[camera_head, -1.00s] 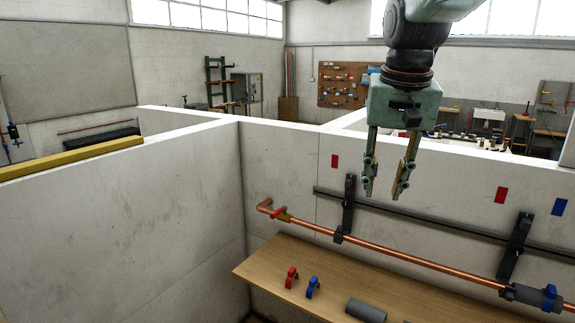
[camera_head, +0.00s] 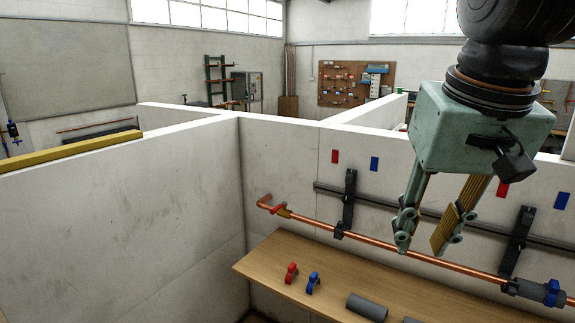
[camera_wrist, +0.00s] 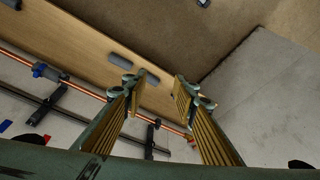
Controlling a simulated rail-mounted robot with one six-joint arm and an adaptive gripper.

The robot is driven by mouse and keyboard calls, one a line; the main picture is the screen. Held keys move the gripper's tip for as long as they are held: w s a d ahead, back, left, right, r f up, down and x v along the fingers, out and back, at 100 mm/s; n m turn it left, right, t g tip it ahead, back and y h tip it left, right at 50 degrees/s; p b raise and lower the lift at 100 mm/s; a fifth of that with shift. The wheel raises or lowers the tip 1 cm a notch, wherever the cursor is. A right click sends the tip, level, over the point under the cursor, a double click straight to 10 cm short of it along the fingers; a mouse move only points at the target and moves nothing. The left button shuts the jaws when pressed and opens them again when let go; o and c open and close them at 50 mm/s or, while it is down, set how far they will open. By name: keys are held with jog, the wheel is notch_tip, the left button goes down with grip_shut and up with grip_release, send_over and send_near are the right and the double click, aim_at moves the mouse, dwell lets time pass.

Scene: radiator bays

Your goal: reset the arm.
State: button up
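My gripper (camera_head: 424,240) hangs at the right of the head view, fingers pointing down, in front of the white bay wall and the copper pipe (camera_head: 395,258). Its two fingers are apart with nothing between them. In the wrist view my gripper (camera_wrist: 158,84) also shows its fingers spread, with the wooden bench (camera_wrist: 95,42) and floor beyond. My upper gripper body covers part of the wall and the room behind.
The wooden bench (camera_head: 262,262) holds a red clamp (camera_head: 291,273), a blue clamp (camera_head: 313,283) and grey sleeves (camera_head: 367,307). Black brackets (camera_head: 349,203) hold the pipe on the wall. A yellow beam (camera_head: 70,151) lies on the left wall. Space left of my gripper is clear.

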jog(key=s+f+b, duration=0.1)
jog(key=s+f, duration=0.2)
jog(key=s, duration=0.4)
jog(key=s+f+n, duration=0.1)
jog(key=s+f, duration=0.3)
jog(key=s, duration=0.4)
jog(key=shift+t+b, duration=0.3)
jog(key=shift+b, duration=0.05)
